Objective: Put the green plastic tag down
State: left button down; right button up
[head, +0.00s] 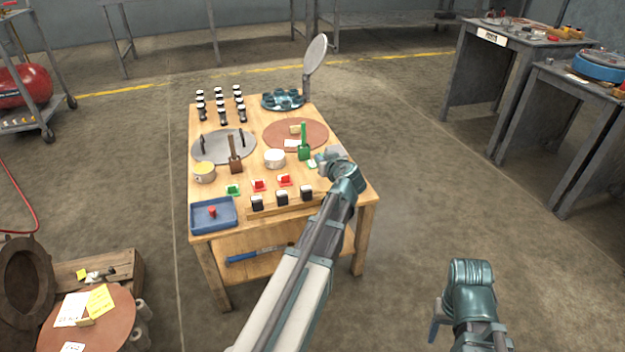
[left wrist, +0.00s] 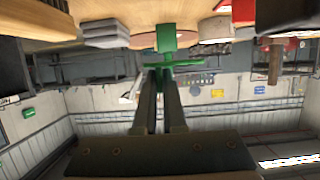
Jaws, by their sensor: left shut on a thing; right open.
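My left gripper (head: 321,158) reaches over the right side of the wooden table and is shut on the green plastic tag (head: 312,164). The tag is small in the head view. In the left wrist view, which looks upside down, a thin green bar (left wrist: 186,64) lies across the fingertips (left wrist: 165,72). A green upright-handled block (head: 304,154) stands just left of the gripper. I cannot tell whether the tag touches the table. My right gripper (head: 436,325) is open, low at the right, away from the table, and partly hidden.
Red and green pieces lie near several dark-bodied items in front. A round mirror (head: 316,53) stands behind.

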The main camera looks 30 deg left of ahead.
aim_at(321, 182)
pick_arm(q)
jog(key=shift+f+b, duration=3)
jog(key=shift+f, duration=0.65)
pick_arm(e)
notch_tip(321, 182, down, 7)
jog(key=shift+f, duration=0.15)
pick_arm(q)
jog(key=shift+f, duration=0.1)
jog(key=c, duration=1)
grip_release()
pick_arm(e)
jog(key=shift+f, duration=0.1)
pick_arm(q)
jog(key=shift+r, duration=0.3)
jog(key=p+v, duration=0.4)
jog(key=v, duration=0.8)
jog(key=shift+f, duration=0.1)
pick_arm(e)
notch_tip(321, 182, up, 4)
jog(key=shift+r, duration=0.2)
